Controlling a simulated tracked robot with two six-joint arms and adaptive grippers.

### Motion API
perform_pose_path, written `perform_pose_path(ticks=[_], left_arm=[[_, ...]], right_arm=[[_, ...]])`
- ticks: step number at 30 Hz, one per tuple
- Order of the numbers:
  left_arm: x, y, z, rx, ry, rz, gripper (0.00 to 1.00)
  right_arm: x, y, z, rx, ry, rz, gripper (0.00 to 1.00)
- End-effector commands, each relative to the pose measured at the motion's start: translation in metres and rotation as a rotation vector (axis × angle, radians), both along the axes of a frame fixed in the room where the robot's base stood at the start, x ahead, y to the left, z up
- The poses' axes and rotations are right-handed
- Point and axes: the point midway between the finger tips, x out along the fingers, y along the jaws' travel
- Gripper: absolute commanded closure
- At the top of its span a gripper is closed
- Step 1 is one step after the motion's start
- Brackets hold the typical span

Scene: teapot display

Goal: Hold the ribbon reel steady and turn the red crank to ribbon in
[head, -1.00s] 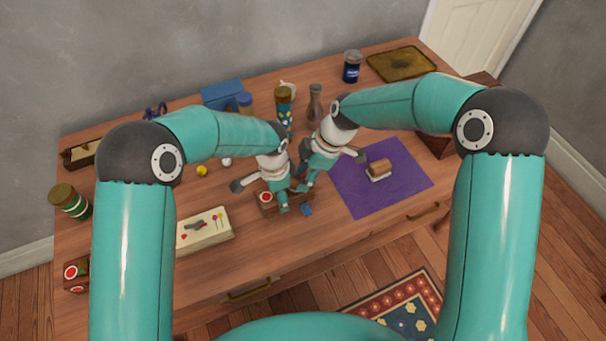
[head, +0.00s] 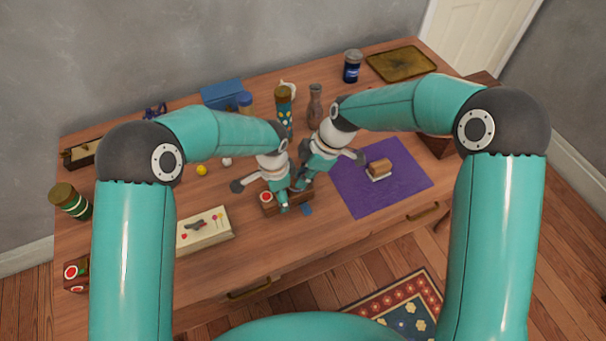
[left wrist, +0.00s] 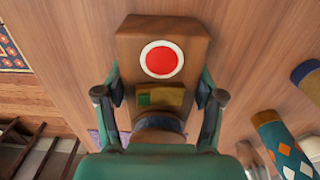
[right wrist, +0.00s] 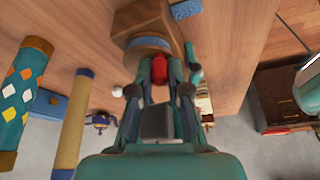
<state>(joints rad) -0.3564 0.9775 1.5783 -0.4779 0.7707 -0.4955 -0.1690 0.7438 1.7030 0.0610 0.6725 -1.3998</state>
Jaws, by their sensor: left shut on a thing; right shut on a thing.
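The ribbon reel (head: 268,198) is a brown wooden block with a red disc in a white ring, near the front middle of the table. In the left wrist view the reel (left wrist: 160,30) lies between the fingers of my left gripper (left wrist: 158,95), which is shut on it. The red crank knob (right wrist: 160,70) is between the fingers of my right gripper (right wrist: 158,88), shut on it, beside a blue ring on the reel. A short blue ribbon end (head: 306,209) lies by the reel. In the head view my grippers hide most of the crank.
A purple cloth (head: 350,200) with a small brown-and-white object lies to the right. A cream box (head: 205,240) stands at the left. A patterned cylinder (head: 284,97) and a vase (head: 315,100) stand behind my grippers. The table's front edge is close.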

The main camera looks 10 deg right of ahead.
Motion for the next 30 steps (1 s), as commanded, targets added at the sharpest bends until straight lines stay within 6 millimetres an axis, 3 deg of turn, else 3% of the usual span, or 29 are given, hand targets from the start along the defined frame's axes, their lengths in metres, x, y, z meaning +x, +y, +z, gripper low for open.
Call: perform_pose_path(ticks=[18,30], left_arm=[[-0.0004,0.0004,0.0,0.002,0.002,0.0,0.83],[-0.0004,0.0005,0.0,0.002,0.002,0.001,0.83]], right_arm=[[-0.0048,0.0057,0.0003,-0.003,-0.002,-0.375,1.0],[-0.0048,0.0074,0.0008,0.0,-0.003,-0.473,1.0]])
